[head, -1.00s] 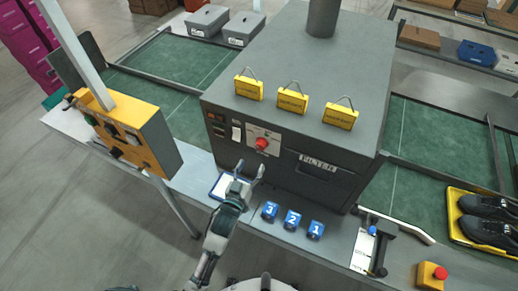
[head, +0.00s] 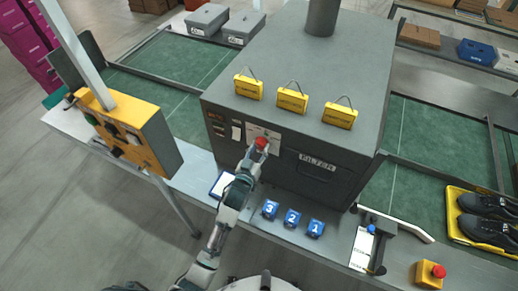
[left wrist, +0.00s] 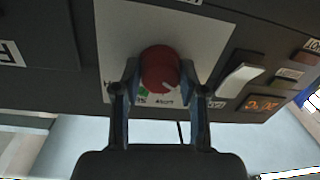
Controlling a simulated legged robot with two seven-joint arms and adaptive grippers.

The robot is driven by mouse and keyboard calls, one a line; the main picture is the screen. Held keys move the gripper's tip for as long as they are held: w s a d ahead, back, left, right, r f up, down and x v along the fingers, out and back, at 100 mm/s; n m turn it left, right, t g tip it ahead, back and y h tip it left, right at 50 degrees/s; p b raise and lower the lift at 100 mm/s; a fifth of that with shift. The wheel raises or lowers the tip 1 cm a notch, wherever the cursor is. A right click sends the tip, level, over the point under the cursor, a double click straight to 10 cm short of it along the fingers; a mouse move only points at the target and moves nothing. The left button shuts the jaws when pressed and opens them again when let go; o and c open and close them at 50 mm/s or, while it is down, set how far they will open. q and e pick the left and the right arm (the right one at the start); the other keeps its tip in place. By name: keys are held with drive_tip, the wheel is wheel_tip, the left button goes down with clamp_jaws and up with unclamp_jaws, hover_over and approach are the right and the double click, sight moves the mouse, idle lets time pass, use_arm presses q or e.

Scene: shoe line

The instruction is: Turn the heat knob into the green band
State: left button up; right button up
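The red heat knob (head: 261,143) is on a white plate on the front of the dark grey machine (head: 230,100). In the left wrist view the knob (left wrist: 160,70) has a pale pointer mark at its lower right, and a small green patch (left wrist: 142,92) shows on the plate at its lower left. My left gripper (head: 257,153) is at the knob. In the left wrist view its fingers (left wrist: 160,75) stand apart, one on each side of the knob; I cannot tell whether they touch it. My right gripper is not in view.
A small orange-lit display (left wrist: 262,104) and a white switch (left wrist: 238,80) sit beside the plate. Blue numbered blocks (head: 292,219) stand on the ledge below. A yellow control box (head: 130,130) is at left, and a red button (head: 439,271) at lower right.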

use_arm(q)
drive_tip(key=shift+c, duration=0.9)
drive_tip(key=shift+m, duration=0.3)
drive_tip(key=m+p, duration=0.1)
drive_tip(key=m, duration=0.1)
drive_tip(key=shift+r+m, duration=0.1)
drive_tip(key=shift+m, duration=0.2)
drive_tip(key=m+p, duration=0.1)
drive_tip(key=m, duration=0.2)
drive_tip(key=shift+a+m, duration=0.1)
drive_tip(key=shift+m, duration=0.3)
drive_tip(key=m+p, duration=0.1)
drive_tip(key=m, duration=0.3)
drive_tip(key=shift+m+h, duration=0.4)
drive_tip(key=shift+a+f+m+h+p, duration=0.1)
drive_tip(key=shift+m+h+p, duration=0.1)
drive_tip(key=shift+m, duration=0.95)
drive_tip(key=shift+f+m+h+p, duration=0.1)
drive_tip(key=shift+m+p, duration=0.05)
drive_tip(key=shift+m, duration=1)
